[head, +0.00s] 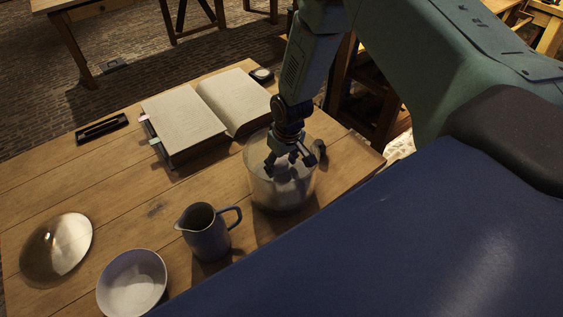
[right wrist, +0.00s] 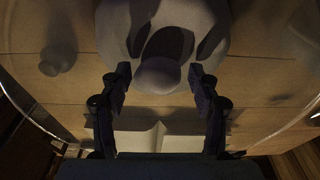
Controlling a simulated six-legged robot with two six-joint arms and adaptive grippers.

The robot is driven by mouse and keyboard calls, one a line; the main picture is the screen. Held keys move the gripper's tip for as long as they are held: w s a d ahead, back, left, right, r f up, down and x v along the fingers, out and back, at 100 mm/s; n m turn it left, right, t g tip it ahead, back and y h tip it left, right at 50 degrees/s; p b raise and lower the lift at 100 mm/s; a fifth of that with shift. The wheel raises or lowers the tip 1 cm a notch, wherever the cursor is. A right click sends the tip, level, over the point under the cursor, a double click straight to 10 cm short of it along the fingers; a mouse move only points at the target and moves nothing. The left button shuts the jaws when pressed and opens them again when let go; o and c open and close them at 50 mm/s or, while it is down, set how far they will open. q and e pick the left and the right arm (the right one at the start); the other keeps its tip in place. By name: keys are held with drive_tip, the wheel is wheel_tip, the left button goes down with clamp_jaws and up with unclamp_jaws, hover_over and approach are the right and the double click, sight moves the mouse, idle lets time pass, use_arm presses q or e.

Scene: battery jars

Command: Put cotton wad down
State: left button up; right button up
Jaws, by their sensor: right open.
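My right gripper (head: 288,160) reaches down into the mouth of a clear glass jar (head: 262,195) on the wooden table. Its two fingers (right wrist: 160,82) stand apart in the right wrist view. A pale rounded lump, which looks like the cotton wad (right wrist: 158,77), shows between and just beyond the fingertips. It appears apart from both fingers. A larger pale round mass (right wrist: 205,25) lies behind it, partly in shadow; I cannot tell whether the two are joined. In the head view the jar's pale contents are partly hidden by the gripper. My left gripper is not in view.
A grey jug (head: 208,235) stands left of the jar, with a white bowl (head: 132,283) and a glass dish or lid (head: 58,250) further left. An open book (head: 190,125) lies behind the jar. A dark pen tray (head: 102,128) lies at the back left. The left middle is clear.

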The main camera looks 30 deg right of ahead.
drive_tip(key=shift+w+d+f, duration=0.1)
drive_tip(key=shift+w+d, duration=0.05)
drive_tip(key=shift+w, duration=0.05)
drive_tip(key=shift+w+r+p, duration=0.1)
drive_tip(key=shift+r+p, duration=0.2)
drive_tip(key=shift+r, duration=0.05)
wheel_tip(320, 180, up, 12)
drive_tip(key=s+p, duration=0.2)
drive_tip(key=shift+f+p, duration=0.25)
drive_tip(key=shift+p, duration=0.05)
drive_tip(key=shift+s, duration=0.15)
drive_tip(key=shift+w+f, duration=0.1)
drive_tip(key=shift+w, duration=0.1)
